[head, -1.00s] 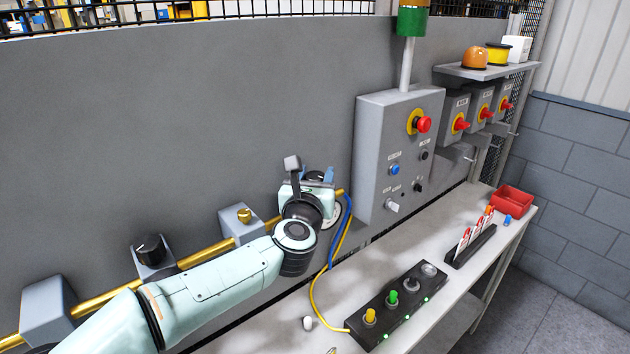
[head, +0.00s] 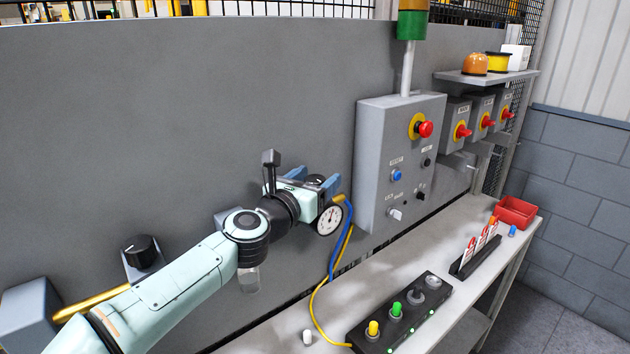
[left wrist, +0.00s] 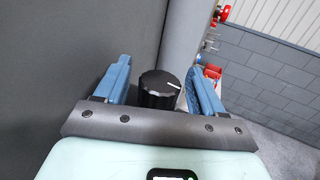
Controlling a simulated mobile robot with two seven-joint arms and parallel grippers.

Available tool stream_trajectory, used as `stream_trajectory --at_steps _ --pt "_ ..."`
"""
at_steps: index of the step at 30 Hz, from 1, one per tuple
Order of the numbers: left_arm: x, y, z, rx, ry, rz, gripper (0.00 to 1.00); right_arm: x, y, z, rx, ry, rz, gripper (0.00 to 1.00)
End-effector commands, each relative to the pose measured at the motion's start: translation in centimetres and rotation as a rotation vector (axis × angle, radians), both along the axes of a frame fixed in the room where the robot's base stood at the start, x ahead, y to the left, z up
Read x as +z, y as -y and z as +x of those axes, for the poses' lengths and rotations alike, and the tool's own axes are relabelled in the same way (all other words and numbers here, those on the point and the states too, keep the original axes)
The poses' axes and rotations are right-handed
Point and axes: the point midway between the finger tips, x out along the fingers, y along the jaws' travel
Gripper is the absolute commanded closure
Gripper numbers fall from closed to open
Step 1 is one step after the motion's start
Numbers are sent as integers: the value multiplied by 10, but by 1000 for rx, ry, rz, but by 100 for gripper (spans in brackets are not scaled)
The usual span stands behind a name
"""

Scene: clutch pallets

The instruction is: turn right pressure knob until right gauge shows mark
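The right pressure knob is black with a white pointer line; in the left wrist view the knob (left wrist: 160,91) stands between my fingers. In the head view the knob (head: 316,180) shows small, partly hidden by my gripper. My left gripper (head: 315,178) is open, with its blue fingers on either side of the knob; in the left wrist view the gripper (left wrist: 163,85) shows a gap on both sides of it. The right gauge (head: 329,219) is a white round dial just below the gripper. Its needle shows, but its mark is too small to tell. My right gripper is out of view.
Another black knob (head: 142,251) sits on a grey block at the left. A grey control box (head: 381,160) with a red button stands to the right. Blue and yellow cables hang by the gauge. A button strip (head: 400,318) lies on the bench.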

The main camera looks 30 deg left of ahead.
Motion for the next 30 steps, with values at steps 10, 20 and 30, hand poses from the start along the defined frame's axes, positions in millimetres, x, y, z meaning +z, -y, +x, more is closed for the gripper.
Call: stream_trajectory --at_steps 10,20,30 --pt "1 -1 -5 1 1 -2 32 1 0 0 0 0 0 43" --pt "2 -1 -67 3 2 -3 32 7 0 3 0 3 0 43" --pt "1 0 -125 2 1 -1 32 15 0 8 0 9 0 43"
